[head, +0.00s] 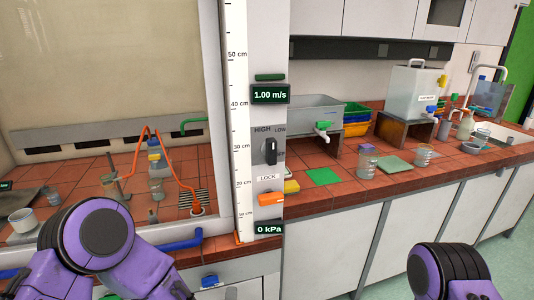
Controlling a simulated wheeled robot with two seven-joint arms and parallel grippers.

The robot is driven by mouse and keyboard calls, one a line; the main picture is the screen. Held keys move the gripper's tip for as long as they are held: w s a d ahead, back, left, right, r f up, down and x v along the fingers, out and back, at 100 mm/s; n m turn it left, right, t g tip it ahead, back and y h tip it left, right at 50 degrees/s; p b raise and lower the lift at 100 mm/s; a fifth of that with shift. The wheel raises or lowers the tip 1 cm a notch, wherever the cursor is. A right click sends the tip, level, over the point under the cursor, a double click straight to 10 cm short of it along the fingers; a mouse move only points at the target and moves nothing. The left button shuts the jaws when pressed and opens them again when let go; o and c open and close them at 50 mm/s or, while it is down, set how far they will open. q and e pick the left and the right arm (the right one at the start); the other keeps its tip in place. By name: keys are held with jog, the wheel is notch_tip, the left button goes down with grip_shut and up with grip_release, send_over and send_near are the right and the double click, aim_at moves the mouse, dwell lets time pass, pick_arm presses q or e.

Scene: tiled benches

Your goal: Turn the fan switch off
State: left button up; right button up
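The fan switch (270,151) is a small dark rotary knob on the grey post beside the fume hood. "HIGH" is printed at its upper left and "LOW" at its upper right. A further label at its lower right is too small to read. The knob looks roughly upright, but I cannot tell which label it points to. A display (270,94) above it reads 1.00 m/s. Purple links of my two arms show at the lower left and lower right, well apart from the switch. Neither gripper's fingers are in view.
An orange lock piece (270,199) and a 0 kPa display (269,229) sit below the switch. The hood at left holds a flask (155,180) with orange tubing. The tiled bench (330,198) at right carries a sink, coloured trays, beakers and a water container (414,92).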

pick_arm(q)
jog(key=w+d+r+n+t, duration=0.1)
jog(key=w+d+r+n, duration=0.2)
jog(key=r, duration=0.3)
jog(key=w+d+r+n+t, duration=0.2)
jog(key=d+r+n, duration=0.15)
jog(key=r, duration=0.25)
jog(key=n+t+y, duration=0.2)
jog(key=n+y, duration=0.2)
jog(key=n, duration=1.1)
send_near(273, 152)
jog(key=p+x, duration=0.3)
jog(key=x, duration=0.6)
jog(key=shift+r+p, duration=0.15)
jog(key=shift+p, duration=0.25)
jog(key=shift+w, duration=0.25)
jog(key=shift+c, duration=0.3)
grip_shut()
